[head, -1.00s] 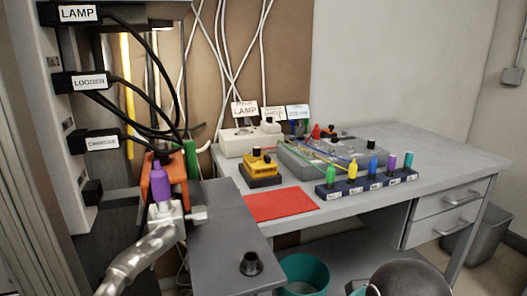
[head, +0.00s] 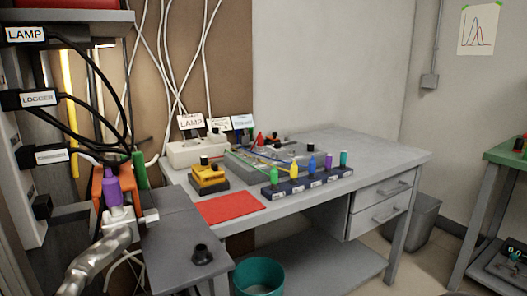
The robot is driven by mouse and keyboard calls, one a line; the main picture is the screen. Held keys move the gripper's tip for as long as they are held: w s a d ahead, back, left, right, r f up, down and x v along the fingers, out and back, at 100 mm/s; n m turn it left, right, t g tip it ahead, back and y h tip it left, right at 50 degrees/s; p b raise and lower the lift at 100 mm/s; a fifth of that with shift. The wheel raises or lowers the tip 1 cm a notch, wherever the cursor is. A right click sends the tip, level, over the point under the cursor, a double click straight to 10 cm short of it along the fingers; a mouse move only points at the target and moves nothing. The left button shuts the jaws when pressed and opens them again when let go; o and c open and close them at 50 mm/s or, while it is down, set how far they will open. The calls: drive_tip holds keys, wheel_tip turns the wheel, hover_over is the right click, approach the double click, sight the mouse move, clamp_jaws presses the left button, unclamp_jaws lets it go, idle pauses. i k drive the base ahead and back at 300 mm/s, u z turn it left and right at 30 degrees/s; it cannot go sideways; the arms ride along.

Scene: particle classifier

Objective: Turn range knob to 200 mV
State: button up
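No 200 mV mark is legible, so I cannot tell which knob is the range knob. A yellow box (head: 208,182) with a black knob (head: 204,160) on top sits on the grey desk, behind the red sheet. A grey panel (head: 240,163) with several small knobs and coloured leads lies to its right. Cut off at the right edge, a small instrument (head: 513,262) stands on a lower shelf, its face too small to read.
The grey desk (head: 375,150) is clear at its right end. A row of coloured bottles (head: 293,172) stands near its front edge. A teal bin (head: 260,276) stands on the floor below. Floor shows between desk and green-topped bench (head: 508,154).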

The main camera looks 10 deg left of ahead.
sight(204, 160)
drive_tip(key=z, duration=1.5)
drive_tip(key=i, duration=0.55)
drive_tip(key=u, duration=2.45)
